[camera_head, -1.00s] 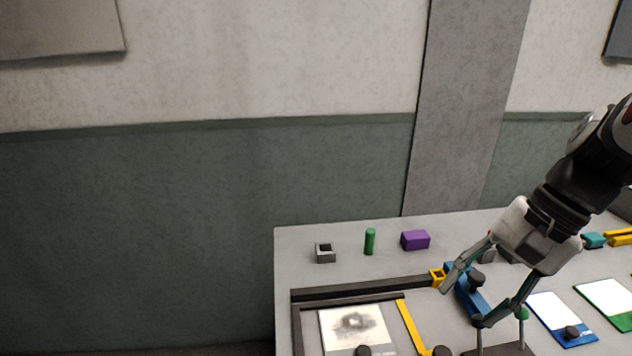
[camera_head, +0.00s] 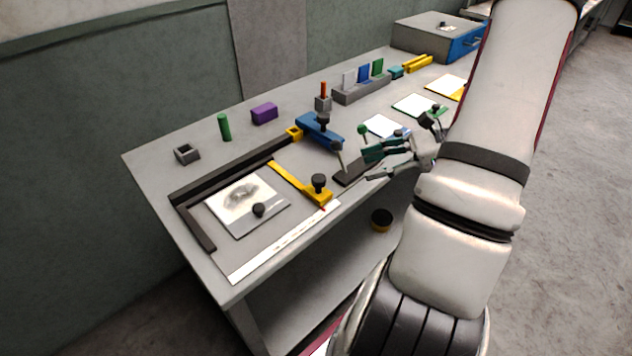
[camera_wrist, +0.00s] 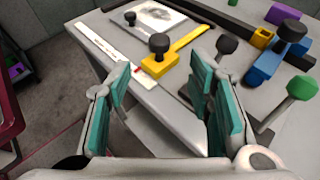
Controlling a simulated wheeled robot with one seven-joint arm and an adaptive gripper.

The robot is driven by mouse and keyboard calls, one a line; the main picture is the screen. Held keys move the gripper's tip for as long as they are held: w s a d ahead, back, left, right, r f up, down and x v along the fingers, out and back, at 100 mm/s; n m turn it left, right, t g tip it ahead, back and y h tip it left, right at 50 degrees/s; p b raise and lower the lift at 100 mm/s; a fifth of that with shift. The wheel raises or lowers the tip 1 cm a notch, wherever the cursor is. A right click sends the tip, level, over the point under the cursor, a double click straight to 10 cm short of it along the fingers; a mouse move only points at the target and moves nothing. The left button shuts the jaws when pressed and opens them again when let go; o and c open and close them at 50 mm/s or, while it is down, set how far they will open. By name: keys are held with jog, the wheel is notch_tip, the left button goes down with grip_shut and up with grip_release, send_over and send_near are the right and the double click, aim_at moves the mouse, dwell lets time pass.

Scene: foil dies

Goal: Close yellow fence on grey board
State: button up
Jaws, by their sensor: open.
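The yellow fence (camera_head: 290,181) is a flat yellow bar with a yellow block and black knob at its near end. It lies to the right of the grey board (camera_head: 272,219), which bears a grey picture and a black knob; a gap shows between them. In the wrist view the fence (camera_wrist: 185,41) and board (camera_wrist: 128,16) are ahead of my gripper. My gripper (camera_head: 366,163) is open and empty, right of the fence near the table's front edge. In the wrist view its teal pads (camera_wrist: 160,75) are spread wide, with the fence's block beyond them.
Dark rails (camera_head: 228,179) border the board's back and left. A white strip (camera_head: 275,246) with a red mark runs along the front. A blue clamp-like piece (camera_head: 318,128) and a green-knobbed post (camera_wrist: 301,88) stand near my gripper. A purple block (camera_head: 264,113) and green cylinder (camera_head: 225,127) stand behind.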

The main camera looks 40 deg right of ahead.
aim_at(322, 177)
jog(key=x, duration=1.3)
jog(key=shift+a, duration=0.1)
grip_shut()
